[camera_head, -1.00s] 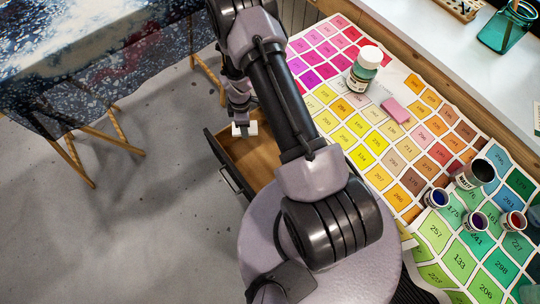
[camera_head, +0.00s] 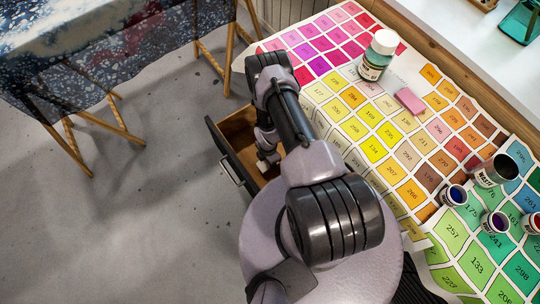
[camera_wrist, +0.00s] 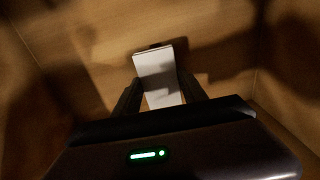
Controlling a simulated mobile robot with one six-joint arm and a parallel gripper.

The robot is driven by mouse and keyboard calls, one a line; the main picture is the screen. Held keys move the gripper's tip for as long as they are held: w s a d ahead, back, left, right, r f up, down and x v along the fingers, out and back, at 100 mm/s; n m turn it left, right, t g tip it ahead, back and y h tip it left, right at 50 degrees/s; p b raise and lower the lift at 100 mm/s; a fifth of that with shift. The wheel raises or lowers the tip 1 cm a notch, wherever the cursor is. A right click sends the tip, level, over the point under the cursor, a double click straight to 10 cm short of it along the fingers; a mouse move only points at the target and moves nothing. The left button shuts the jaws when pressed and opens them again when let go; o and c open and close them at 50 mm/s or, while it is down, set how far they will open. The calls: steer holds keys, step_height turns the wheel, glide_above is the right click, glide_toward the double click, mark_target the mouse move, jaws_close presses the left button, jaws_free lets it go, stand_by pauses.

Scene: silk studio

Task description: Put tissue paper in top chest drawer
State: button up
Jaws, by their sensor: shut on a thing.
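The open drawer (camera_head: 222,140) juts out from the chest, with a wooden inside and a dark front with a handle. My gripper (camera_wrist: 160,92) is inside the drawer, low between its walls. It is shut on the tissue paper (camera_wrist: 157,72), a small white pack, which shows between the two dark fingers in the wrist view. In the head view my arm covers much of the drawer, and only a bit of white shows by the gripper. I cannot tell whether the pack touches the drawer bottom.
A colour chart cloth (camera_head: 370,135) covers the chest top. A cloth-covered trestle table (camera_head: 110,50) stands at the left. The grey floor (camera_head: 130,215) is clear.

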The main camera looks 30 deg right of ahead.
step_height(320, 180, down, 3)
steer(key=shift+f+b, duration=0.1)
steer(key=shift+b, duration=0.5)
steer(key=shift+r, duration=0.25)
steer(key=shift+f, duration=0.15)
steer(key=o, duration=1.3)
